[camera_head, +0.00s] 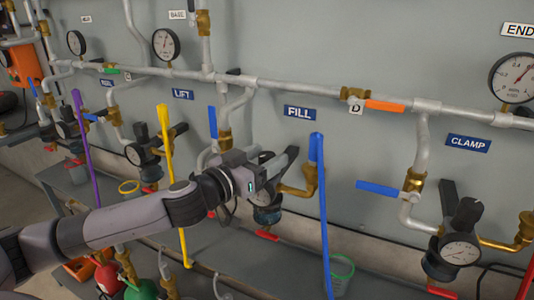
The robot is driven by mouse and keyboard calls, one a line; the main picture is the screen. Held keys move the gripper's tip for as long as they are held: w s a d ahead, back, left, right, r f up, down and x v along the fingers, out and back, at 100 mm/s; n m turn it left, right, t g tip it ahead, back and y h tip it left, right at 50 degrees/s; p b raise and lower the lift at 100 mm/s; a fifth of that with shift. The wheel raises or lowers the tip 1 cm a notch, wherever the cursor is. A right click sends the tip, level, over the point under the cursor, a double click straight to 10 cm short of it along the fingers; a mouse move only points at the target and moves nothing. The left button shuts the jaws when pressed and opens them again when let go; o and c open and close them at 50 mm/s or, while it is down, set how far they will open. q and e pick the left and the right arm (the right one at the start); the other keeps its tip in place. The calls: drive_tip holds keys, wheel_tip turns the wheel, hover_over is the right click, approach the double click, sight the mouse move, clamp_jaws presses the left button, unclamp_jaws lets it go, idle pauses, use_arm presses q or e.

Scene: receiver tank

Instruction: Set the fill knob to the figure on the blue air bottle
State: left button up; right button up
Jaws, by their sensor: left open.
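The blue FILL label (300,113) is on the grey tank wall. Below it is the fill regulator, with its dark fill knob (266,157) partly behind my left gripper (270,172). The left gripper is open, with its fingers at the knob; I cannot tell whether they touch it. The knob's pointer and scale cannot be read, and the regulator's gauge is mostly hidden. No blue air bottle can be made out. My right gripper is not in view.
A blue upright bar (321,215) stands just right of the fill regulator, and a yellow one (170,185) to the left. The CLAMP regulator (460,245) is at right. Red (108,278) and green (140,290) bottles stand low at left. A green-rimmed bucket (340,275) is below.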

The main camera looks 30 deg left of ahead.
use_arm(q)
drive_tip(key=shift+w+d, duration=0.15)
drive_tip(key=shift+w, duration=0.3)
drive_tip(key=c, duration=0.9)
drive_tip(key=shift+c, duration=0.2)
drive_tip(key=shift+n+y, duration=0.4)
drive_tip(key=shift+y, duration=0.2)
